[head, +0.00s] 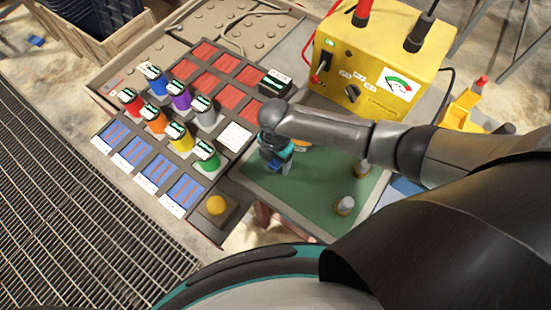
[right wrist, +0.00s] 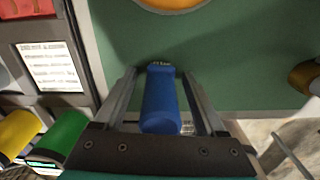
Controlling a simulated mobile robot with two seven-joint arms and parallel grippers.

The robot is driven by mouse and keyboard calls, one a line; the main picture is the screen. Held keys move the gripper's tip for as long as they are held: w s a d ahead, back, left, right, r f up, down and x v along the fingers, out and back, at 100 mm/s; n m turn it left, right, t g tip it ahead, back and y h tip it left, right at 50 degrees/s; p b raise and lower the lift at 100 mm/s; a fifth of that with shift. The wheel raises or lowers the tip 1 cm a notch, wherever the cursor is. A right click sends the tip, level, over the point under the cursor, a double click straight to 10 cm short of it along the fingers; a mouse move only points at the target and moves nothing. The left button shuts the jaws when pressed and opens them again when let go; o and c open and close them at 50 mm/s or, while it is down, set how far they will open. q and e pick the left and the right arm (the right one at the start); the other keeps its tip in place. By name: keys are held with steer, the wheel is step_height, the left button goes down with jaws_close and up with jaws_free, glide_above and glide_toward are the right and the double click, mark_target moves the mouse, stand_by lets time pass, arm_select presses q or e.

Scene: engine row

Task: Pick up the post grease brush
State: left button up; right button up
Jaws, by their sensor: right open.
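A blue cylinder with a label at its far end (right wrist: 160,100), which may be the post grease brush, is over the green mat (right wrist: 240,60) in the right wrist view. My right gripper (right wrist: 161,78) is open, with one finger on each side of the cylinder. Narrow gaps show between the fingers and the cylinder, so it does not look gripped. In the head view my right gripper (head: 276,160) points down at the left part of the mat and mostly hides what is under it. My left gripper is not in view.
Several coloured cylinders, such as a green one (head: 206,155), stand in a rack left of the mat. Two short posts (head: 345,205) stand on the mat's right side. A yellow meter box (head: 375,60) stands behind. A yellow button (head: 215,205) is at the front.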

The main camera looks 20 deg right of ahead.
jaws_close()
stand_by(0.5)
